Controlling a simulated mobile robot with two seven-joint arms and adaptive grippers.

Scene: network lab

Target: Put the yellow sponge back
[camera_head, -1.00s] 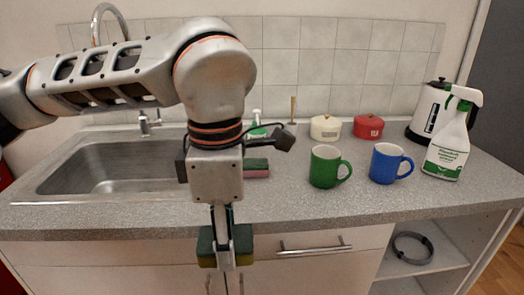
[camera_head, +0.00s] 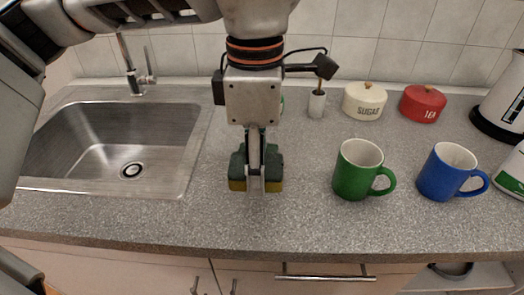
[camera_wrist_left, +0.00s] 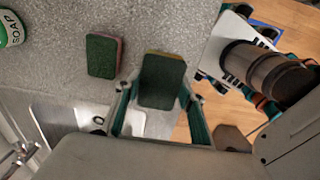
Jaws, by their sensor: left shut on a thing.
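The yellow sponge (camera_head: 238,184) has a dark green top layer. My left gripper (camera_head: 255,186) is shut on it, with the fingers pointing down and the sponge sticking out on both sides. It is over the counter, right of the sink; I cannot tell whether it touches the surface. In the left wrist view the sponge (camera_wrist_left: 161,82) is between the fingers of my left gripper (camera_wrist_left: 160,100), green face toward the camera, a thin yellow edge showing. A second sponge (camera_wrist_left: 103,57), green with a reddish side, lies on the counter beside it. My right gripper is not in view.
A sink (camera_head: 120,150) is at left. A green mug (camera_head: 357,172) and a blue mug (camera_head: 447,172) stand to the right. Sugar (camera_head: 364,103) and red tea (camera_head: 423,104) pots are behind. A soap bottle (camera_wrist_left: 10,30) shows in the wrist view. The counter's front strip is clear.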

